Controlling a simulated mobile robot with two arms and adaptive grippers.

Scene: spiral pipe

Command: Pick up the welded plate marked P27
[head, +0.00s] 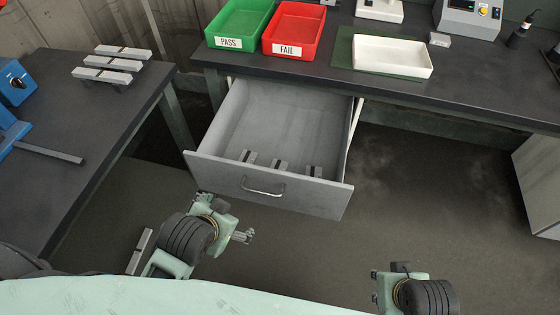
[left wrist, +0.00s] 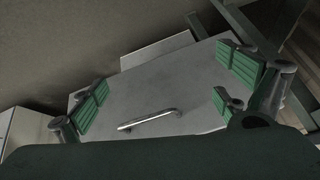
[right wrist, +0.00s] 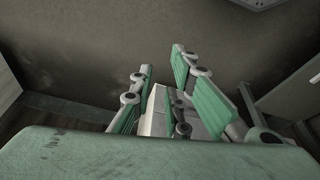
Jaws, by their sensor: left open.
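Three small grey welded plates (head: 280,164) stand in the front of the open drawer, partly hidden by its front panel. Three longer grey plates (head: 113,63) lie on the left table. No P27 mark is legible on any of them. My left gripper (head: 225,216) is open and empty in front of the drawer, and its green pads stand wide apart in the left wrist view. My right gripper (head: 375,287) is low at the right, clear of the drawer. A pale block-like shape (right wrist: 158,118) shows between its fingers in the right wrist view; I cannot tell whether it is held.
The drawer front (head: 220,176) carries a metal handle (head: 264,190). A green PASS tray (head: 230,43), a red FAIL tray (head: 288,50) and a white tray (head: 392,57) stand on the back bench. A grey bar (head: 140,251) shows at lower left. The floor to the right is clear.

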